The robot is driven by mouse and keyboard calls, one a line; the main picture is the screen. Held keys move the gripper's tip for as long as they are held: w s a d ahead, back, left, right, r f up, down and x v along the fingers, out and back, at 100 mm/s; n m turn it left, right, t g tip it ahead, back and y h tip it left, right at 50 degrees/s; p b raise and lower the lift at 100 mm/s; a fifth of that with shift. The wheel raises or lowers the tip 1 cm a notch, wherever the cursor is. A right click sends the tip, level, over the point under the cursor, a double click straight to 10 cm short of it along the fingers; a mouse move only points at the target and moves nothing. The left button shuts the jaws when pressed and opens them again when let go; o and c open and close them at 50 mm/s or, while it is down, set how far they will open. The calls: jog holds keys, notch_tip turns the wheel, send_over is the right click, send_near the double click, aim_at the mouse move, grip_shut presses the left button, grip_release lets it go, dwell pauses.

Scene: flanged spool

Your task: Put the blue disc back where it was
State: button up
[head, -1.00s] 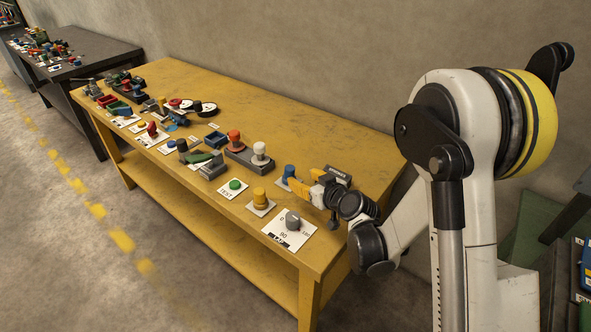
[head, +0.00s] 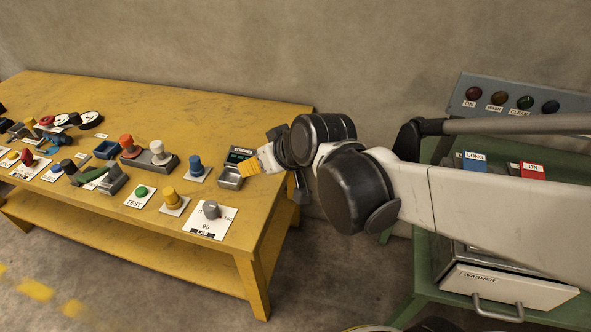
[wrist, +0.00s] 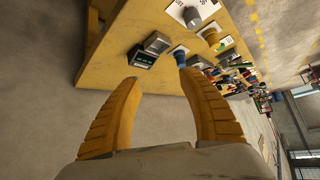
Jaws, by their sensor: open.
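My gripper (head: 254,166) has two yellow fingers and is at the right end of the yellow table, beside a small grey box with a dark display. In the wrist view my gripper (wrist: 157,68) is open, with nothing between the fingers. A blue knob (head: 196,166) stands upright on a white plate left of my gripper; it also shows in the wrist view (wrist: 180,57). A flat blue piece (head: 57,141) lies further left on the table. I cannot tell whether it is the blue disc.
The yellow table (head: 262,118) carries several knobs, buttons and trays. A dial on a white card (head: 211,211) is near the front right corner. A green stand with a washer drawer (head: 508,290) and a light panel (head: 520,97) are to the right. The table's back is clear.

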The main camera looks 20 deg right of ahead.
jog(key=s+d+m+g+h, duration=0.1)
jog(key=s+d, duration=0.5)
jog(key=s, duration=0.7)
jog(key=shift+d+m+g+h, duration=0.2)
jog(key=shift+m+g+h, duration=0.1)
jog(key=shift+m+h, duration=0.5)
